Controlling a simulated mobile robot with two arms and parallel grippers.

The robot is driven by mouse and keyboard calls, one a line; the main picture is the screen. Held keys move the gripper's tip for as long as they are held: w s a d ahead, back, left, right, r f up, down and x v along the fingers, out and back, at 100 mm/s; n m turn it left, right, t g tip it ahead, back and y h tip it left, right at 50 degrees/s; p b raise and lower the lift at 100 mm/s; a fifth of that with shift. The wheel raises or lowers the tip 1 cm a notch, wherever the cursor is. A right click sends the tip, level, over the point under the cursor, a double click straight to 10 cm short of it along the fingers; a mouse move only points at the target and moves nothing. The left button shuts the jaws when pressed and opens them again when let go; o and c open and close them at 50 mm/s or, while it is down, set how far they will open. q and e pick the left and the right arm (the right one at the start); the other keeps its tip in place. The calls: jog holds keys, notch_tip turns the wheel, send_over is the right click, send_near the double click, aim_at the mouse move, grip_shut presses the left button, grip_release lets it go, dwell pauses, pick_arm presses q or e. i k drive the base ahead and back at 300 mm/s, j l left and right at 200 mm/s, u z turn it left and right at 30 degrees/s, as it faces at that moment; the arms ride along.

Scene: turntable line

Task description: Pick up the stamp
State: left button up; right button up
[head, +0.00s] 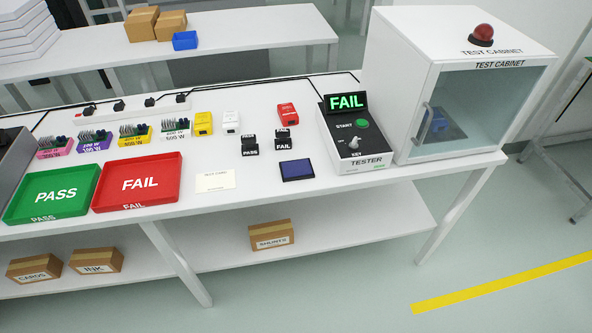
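Two small black stamps stand upright on the white bench. The left stamp (250,147) has a white label that seems to read PASS. The right stamp (284,141) is labelled FAIL. A dark blue ink pad (297,170) lies in front of the FAIL stamp, apart from it. A cream test card (215,181) lies flat to the left of the pad. Neither of my grippers is in view.
A green PASS tray (85,176) and a red FAIL tray (172,171) lie at left. Several labelled blocks stand behind them. The tester (363,165), its display reading FAIL, and the white test cabinet (392,70) stand to the right. Bare bench surrounds the stamps.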

aim_at(284, 142)
jog(key=i+l+u, duration=0.1)
jog(key=l, duration=0.25)
jog(key=i+l+u, duration=0.1)
jog(key=i+l, duration=0.15)
jog(key=i+l+u, duration=0.1)
jog(key=l, duration=0.3)
